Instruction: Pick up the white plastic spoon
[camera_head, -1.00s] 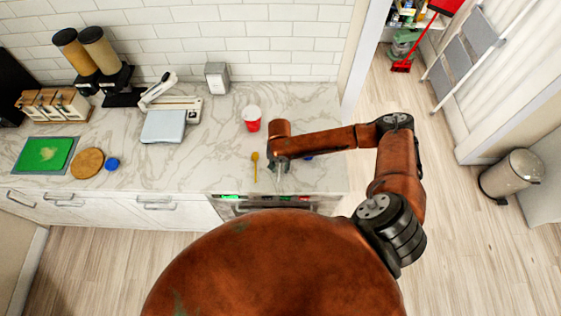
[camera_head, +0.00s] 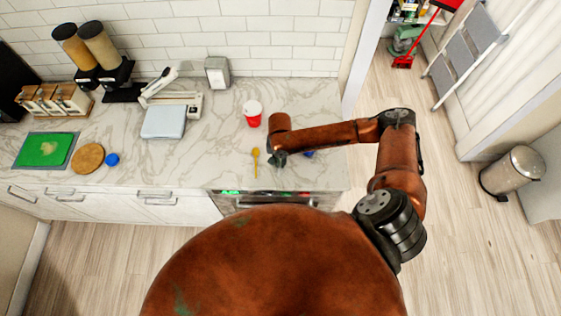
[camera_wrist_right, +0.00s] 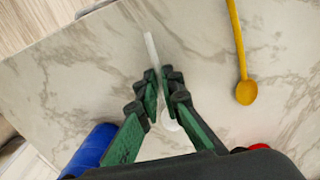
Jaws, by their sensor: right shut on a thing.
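The white plastic spoon (camera_wrist_right: 151,54) shows in the right wrist view, with its pale handle reaching out past my fingertips and its rounded end partly visible between the green fingers. My right gripper (camera_wrist_right: 159,88) is shut on it. Whether the spoon still touches the counter is hard to tell. In the head view my right gripper (camera_head: 277,159) is over the front part of the marble counter, and I cannot make out the spoon there. My left gripper is not in view.
A yellow spoon (camera_head: 255,162) lies just left of my right gripper. A red cup with a white top (camera_head: 252,115) stands behind it. A blue object (camera_wrist_right: 94,149) is close by, mostly hidden by my arm in the head view. Counter (camera_head: 215,150) to the left is clear.

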